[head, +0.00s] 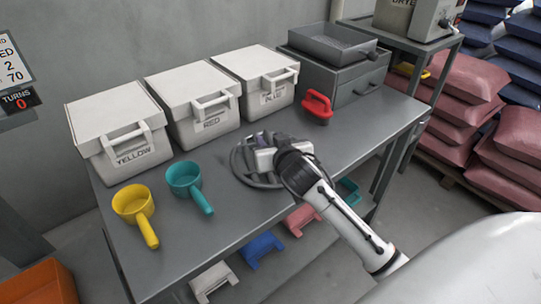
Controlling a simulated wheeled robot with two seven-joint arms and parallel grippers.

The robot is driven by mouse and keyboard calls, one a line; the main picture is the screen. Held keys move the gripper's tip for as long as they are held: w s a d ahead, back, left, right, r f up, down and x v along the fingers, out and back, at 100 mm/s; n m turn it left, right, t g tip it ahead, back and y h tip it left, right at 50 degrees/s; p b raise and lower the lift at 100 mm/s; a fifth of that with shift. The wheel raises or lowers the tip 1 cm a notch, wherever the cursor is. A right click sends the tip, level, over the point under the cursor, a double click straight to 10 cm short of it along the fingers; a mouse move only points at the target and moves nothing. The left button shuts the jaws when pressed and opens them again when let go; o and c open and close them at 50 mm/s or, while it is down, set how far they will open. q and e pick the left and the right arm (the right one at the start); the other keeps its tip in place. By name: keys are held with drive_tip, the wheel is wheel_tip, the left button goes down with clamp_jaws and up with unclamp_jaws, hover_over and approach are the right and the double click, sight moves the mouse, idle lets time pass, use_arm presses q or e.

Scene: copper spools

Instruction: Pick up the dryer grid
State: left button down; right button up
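A dark round object (240,168) with a looped rim and a purplish part lies on the grey table, under my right gripper. It may be the dryer grid, but it is mostly hidden and I cannot tell for sure. My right gripper (258,159) reaches in from the lower right and is over this object. I cannot see whether its fingers are open, shut or touching it. A dark grey shallow tray (325,42) with a handle sits on a grey drawer box (338,80) at the back right. My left gripper is not in view.
White lidded bins marked YELLOW (118,125) and RED (193,100), plus a third (255,75), line the table's back. A yellow scoop (133,207), teal scoop (187,180) and red-handled tool (317,107) stand on the table (225,225). A machine marked DRYER (405,15) stands behind.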

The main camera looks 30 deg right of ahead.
clamp_jaws()
idle(1.3)
drive_tip(key=shift+r, duration=0.25)
